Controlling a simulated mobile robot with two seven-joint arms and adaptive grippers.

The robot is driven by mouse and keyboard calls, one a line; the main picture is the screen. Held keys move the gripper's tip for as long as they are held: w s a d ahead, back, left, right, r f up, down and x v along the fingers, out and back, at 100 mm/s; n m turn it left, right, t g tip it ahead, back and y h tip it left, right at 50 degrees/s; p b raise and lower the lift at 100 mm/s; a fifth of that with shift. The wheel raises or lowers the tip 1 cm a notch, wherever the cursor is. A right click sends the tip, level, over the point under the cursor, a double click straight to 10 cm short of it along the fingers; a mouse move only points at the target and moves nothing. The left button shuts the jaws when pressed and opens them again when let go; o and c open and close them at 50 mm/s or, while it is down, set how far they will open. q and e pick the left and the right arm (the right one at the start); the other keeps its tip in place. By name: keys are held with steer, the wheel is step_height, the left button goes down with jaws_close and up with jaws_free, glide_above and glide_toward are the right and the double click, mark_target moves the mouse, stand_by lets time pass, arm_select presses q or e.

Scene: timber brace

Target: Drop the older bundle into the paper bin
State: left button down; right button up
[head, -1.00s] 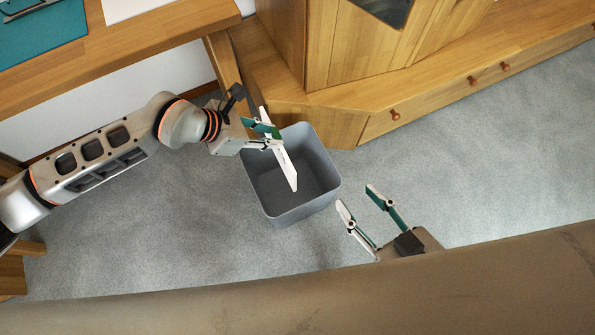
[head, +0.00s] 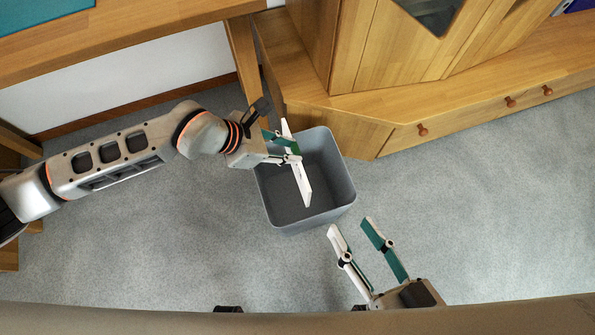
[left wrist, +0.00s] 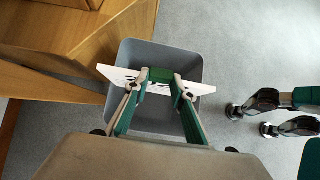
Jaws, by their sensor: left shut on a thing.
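The paper bin (head: 340,208) is a grey open-topped bin standing on the carpet, in the middle of the head view. It also shows in the left wrist view (left wrist: 160,52). My left gripper (head: 291,150) is shut on a thin white bundle (head: 304,188), seen nearly edge-on in the head view. The bundle is over the bin's opening; how high it is above the rim is hard to tell. My right gripper (head: 348,225) is open and empty, below and right of the bin.
A wooden desk (head: 150,40) stands at the upper left, its leg close behind the bin. A wooden cabinet with drawers (head: 460,115) runs along the upper right, near the bin. Grey carpet (head: 480,210) is clear at the right.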

arm_select(q)
steer(key=shift+w+r, duration=0.1)
steer(key=c, duration=1.6)
jaws_free()
steer(key=v, duration=1.2)
